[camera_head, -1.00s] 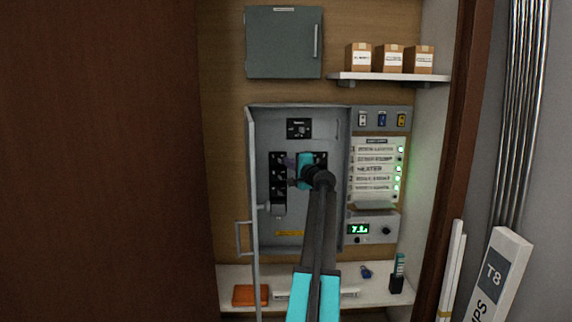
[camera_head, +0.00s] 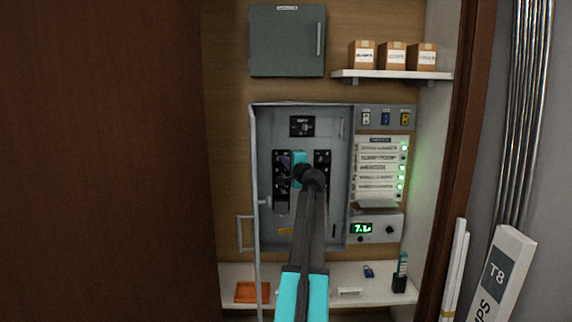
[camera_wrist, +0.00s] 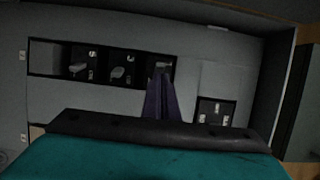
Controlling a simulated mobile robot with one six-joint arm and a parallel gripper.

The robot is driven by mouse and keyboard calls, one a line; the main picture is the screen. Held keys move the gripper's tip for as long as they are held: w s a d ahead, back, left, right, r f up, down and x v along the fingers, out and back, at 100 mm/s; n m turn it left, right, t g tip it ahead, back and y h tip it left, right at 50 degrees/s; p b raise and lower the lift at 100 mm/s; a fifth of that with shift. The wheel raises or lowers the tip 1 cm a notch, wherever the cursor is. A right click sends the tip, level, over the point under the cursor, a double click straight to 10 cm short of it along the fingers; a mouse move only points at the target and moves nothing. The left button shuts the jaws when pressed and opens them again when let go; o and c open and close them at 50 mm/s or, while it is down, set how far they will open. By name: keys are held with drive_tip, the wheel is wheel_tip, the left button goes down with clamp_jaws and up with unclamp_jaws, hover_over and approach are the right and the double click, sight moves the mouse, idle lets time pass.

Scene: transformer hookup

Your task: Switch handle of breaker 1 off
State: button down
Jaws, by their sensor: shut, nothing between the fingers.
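The open grey breaker cabinet (camera_head: 335,225) holds a left column of black breakers (camera_head: 281,198) and a right column (camera_head: 323,158). In the wrist view the breaker column (camera_wrist: 50,62) lies as a sideways row with pale handles (camera_wrist: 120,73) and small white labels, too blurred to read surely. My gripper (camera_wrist: 160,76) is shut, its purple fingers at the right end of that row. In the head view my gripper (camera_head: 286,161) is at the upper left column, and my arm hides much of the lower panel.
The cabinet door (camera_head: 256,200) stands open at the left. A separate black switch (camera_head: 302,126) sits above the columns and shows in the wrist view (camera_wrist: 214,112). An indicator panel (camera_head: 378,180) with green lights is at the right. A shelf (camera_head: 350,268) lies below.

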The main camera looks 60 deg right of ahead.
drive_tip(key=shift+s+d, duration=0.1)
drive_tip(key=s+a, duration=0.3)
drive_tip(key=a, duration=0.6)
drive_tip(key=shift+s+a+p, duration=0.15)
drive_tip(key=shift+a+p, duration=0.15)
drive_tip(key=shift+p, duration=0.05)
idle(0.3)
idle(0.5)
